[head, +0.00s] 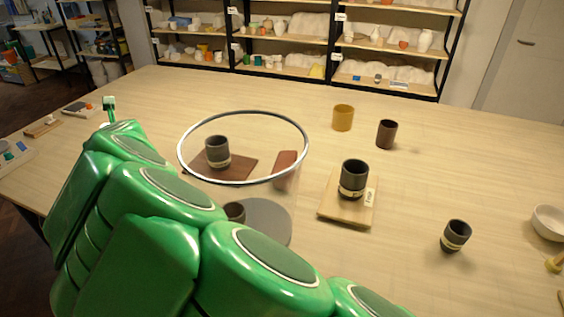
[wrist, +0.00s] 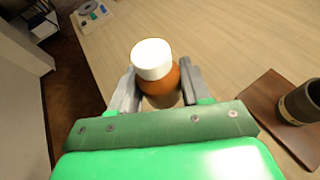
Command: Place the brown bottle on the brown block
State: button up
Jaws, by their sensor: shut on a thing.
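The brown bottle (wrist: 162,92), orange-brown with a white cap, is between the two grey fingers of my gripper (wrist: 158,80) in the wrist view. The fingers are shut on its sides. Its base is hidden, so I cannot tell its height above the table. In the head view my green arm hides the gripper and bottle. The brown block (head: 287,160), small and reddish-brown with nothing on top, stands right of a flat brown board (head: 238,170). The board, with a dark cup on it, also shows at the right of the wrist view (wrist: 262,103).
A thin grey ring (head: 243,112) frames the board and block in the head view. Near them are a grey disc (head: 270,222), a dark cup (head: 353,180) on a wooden board (head: 345,218), a mustard cup (head: 343,118), a brown cup (head: 387,134) and another dark cup (head: 455,236).

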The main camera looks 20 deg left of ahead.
jog(key=w+d+r+n+g+y, duration=0.1)
jog(key=w+d+r+n+g, duration=0.1)
jog(key=w+d+r, duration=0.4)
jog(key=w+d+r+n+g, duration=0.1)
jog(key=w+d+r+g, duration=0.1)
jog(key=w+d, duration=0.75)
jog(key=w+d+r+n+g, duration=0.15)
jog(key=w+d, duration=0.45)
jog(key=d, duration=0.6)
jog(key=w+d+f+t, duration=0.1)
jog(key=d+f, duration=0.2)
jog(key=f, duration=0.3)
jog(key=w+d+f+m+t, duration=0.1)
jog(key=w+d+f, duration=0.1)
jog(key=f, duration=0.4)
jog(key=w+d+f+m+t, duration=0.1)
jog(key=w+d+f, duration=0.1)
jog(key=f, duration=0.4)
jog(key=shift+w+d, duration=0.25)
jog(key=shift+d, duration=0.65)
jog(key=shift+f, duration=2.65)
jog(key=shift+f, duration=0.1)
jog(key=o, duration=1.1)
